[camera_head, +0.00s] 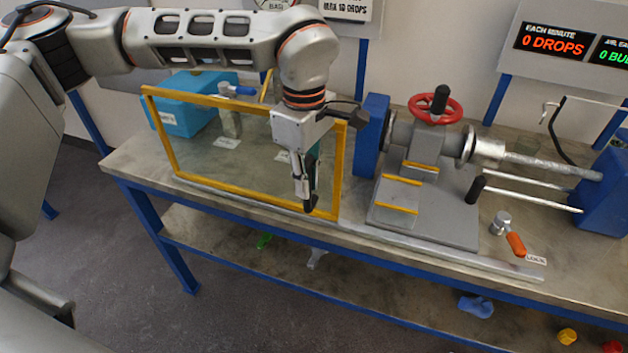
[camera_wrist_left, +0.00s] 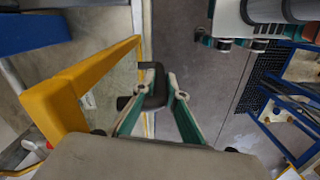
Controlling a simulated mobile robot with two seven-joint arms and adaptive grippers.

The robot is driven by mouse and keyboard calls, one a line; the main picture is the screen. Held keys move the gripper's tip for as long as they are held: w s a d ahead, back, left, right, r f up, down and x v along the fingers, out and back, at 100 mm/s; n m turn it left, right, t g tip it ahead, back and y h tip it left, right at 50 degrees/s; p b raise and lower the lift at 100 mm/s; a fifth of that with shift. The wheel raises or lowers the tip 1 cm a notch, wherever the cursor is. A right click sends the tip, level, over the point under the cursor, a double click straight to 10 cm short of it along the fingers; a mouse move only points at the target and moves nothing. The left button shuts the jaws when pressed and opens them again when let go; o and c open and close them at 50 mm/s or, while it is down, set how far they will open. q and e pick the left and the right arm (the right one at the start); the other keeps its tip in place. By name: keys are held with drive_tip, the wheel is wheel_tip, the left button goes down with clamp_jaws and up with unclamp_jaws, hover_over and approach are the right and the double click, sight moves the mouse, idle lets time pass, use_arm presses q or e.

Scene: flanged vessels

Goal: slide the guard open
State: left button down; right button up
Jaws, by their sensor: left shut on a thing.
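The guard (camera_head: 230,103) is a clear panel in a yellow frame, standing upright along the front of the bench, in front of its left part. Its yellow frame (camera_wrist_left: 62,100) also shows at the left of the left wrist view. My left gripper (camera_head: 308,204) is at the guard's right end, in front of the right upright. In the wrist view my left gripper (camera_wrist_left: 158,90) is shut on a dark piece beside the frame, which looks like the guard's handle; the grip is partly hidden. My right gripper is in neither view.
A metal rail (camera_head: 430,252) runs along the bench front, right of the guard. A vessel with a red handwheel (camera_head: 436,108) stands uncovered there. An orange lever (camera_head: 516,244) beside a LOCK label is near the rail's right end. A blue box (camera_head: 190,115) is behind the guard.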

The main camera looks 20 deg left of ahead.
use_arm(q)
drive_tip(key=c, duration=2.4)
unclamp_jaws()
drive_tip(key=shift+a, duration=0.15)
drive_tip(key=shift+c, duration=0.2)
drive_tip(key=o, duration=0.4)
drive_tip(key=shift+a, duration=0.15)
wheel_tip(320, 180, up, 12)
